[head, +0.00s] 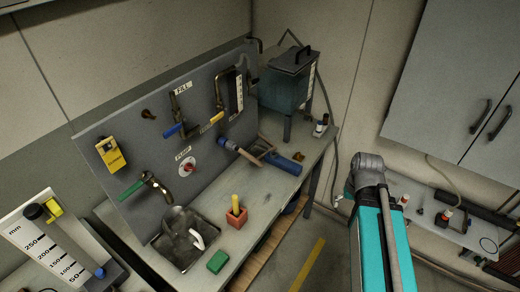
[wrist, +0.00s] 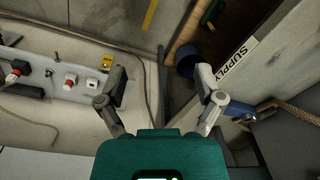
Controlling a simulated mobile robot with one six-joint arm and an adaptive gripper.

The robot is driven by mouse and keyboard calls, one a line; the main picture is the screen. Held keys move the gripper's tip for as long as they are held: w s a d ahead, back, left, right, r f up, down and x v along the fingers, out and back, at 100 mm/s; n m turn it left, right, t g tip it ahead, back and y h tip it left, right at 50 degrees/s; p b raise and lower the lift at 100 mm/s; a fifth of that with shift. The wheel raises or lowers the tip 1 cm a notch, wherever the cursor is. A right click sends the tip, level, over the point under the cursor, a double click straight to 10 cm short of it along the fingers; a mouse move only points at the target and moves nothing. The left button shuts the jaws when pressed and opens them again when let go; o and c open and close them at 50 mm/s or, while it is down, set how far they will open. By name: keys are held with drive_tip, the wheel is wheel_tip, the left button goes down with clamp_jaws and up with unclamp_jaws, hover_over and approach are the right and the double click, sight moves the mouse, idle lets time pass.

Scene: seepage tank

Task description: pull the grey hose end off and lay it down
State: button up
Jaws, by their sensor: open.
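A thin grey hose (head: 332,118) runs from the teal tank down past the right end of the bench in the head view.
The teal tank (head: 285,90) stands at the bench's far end. A blue cylinder (head: 285,163) lies at the bench edge. A panel (head: 170,120) carries taps and valves. A "SUPPLY" label (wrist: 230,60) is close right of my gripper. A socket strip (wrist: 65,82) lies left. Open floor shows in front.

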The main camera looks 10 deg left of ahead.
drive_tip(key=w+a+n+t+y+b, duration=0.1)
drive_tip(key=w+a+n+y, duration=0.2)
drive_tip(key=a, duration=0.4)
drive_tip(key=n+t+y+b, duration=0.3)
drive_tip(key=n+t+y, duration=0.1)
drive_tip(key=n+y, duration=0.55)
approach(236, 146)
drive_tip(key=shift+s+d+r, duration=0.15)
drive_tip(key=shift+d+r, duration=0.1)
drive_tip(key=shift+d, duration=0.15)
drive_tip(key=b+x, duration=0.5)
drive_tip(key=x, duration=0.9)
drive_tip(key=shift+d+f, duration=0.1)
clamp_jaws()
